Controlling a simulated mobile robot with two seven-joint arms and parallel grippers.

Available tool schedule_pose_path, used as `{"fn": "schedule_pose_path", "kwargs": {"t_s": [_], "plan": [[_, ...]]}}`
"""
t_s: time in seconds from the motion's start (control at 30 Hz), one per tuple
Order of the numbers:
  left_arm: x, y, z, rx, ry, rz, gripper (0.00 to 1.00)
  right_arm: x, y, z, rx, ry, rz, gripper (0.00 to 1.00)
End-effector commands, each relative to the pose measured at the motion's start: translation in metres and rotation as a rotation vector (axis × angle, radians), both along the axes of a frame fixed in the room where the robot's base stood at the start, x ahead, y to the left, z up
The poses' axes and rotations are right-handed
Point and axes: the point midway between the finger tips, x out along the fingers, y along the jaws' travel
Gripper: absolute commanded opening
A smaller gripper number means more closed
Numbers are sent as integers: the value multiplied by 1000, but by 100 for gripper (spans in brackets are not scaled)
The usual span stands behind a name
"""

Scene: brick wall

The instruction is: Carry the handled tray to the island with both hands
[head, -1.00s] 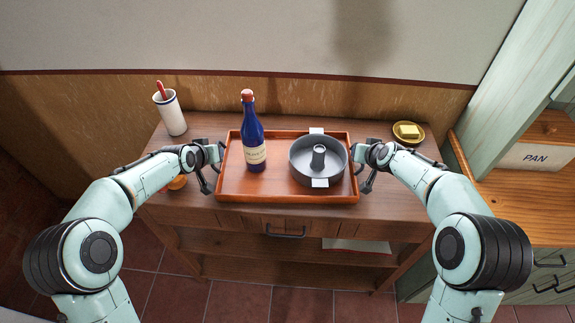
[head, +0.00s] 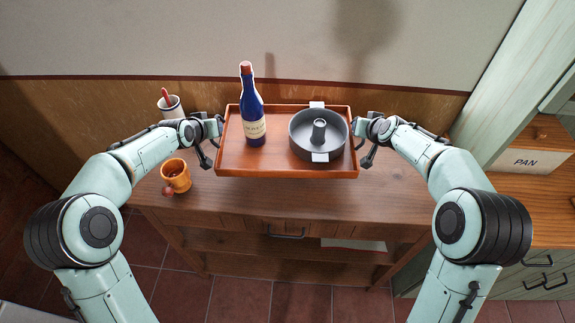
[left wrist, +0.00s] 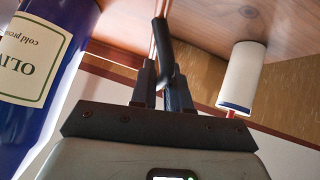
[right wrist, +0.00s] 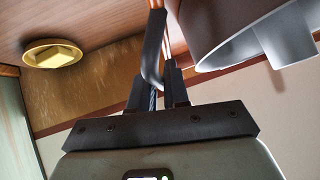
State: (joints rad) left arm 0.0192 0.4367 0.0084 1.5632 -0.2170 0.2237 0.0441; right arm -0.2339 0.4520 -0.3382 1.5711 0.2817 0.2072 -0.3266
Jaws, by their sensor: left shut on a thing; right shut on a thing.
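The wooden handled tray (head: 286,172) is held level above the sideboard top in the head view. A dark blue bottle (head: 253,112) stands upright on its left half. A grey ring-shaped cake pan (head: 305,146) sits on its right half. My left gripper (head: 218,126) is shut on the tray's left handle, a dark bar that shows between the fingers in the left wrist view (left wrist: 163,50). My right gripper (head: 358,127) is shut on the right handle, which shows in the right wrist view (right wrist: 153,50). The island cannot be made out.
The wooden sideboard (head: 290,212) is below the tray. An orange mug (head: 176,178) stands at its left, near my left arm. A yellow dish (right wrist: 54,54) shows in the right wrist view.

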Motion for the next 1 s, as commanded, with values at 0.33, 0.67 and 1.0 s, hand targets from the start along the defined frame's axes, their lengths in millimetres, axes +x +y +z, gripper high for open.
{"fn": "schedule_pose_path", "kwargs": {"t_s": [0.33,0.67,1.0], "plan": [[1,0,3,-1,-8,1,0,1,0,2,1,-4,0,0],[1,0,3,-1,-9,1,0,1,0,2,1,-5,0,0],[-11,0,-14,-1,-6,0,0,-11,-1,-16,1,-1,-1,0]]}}
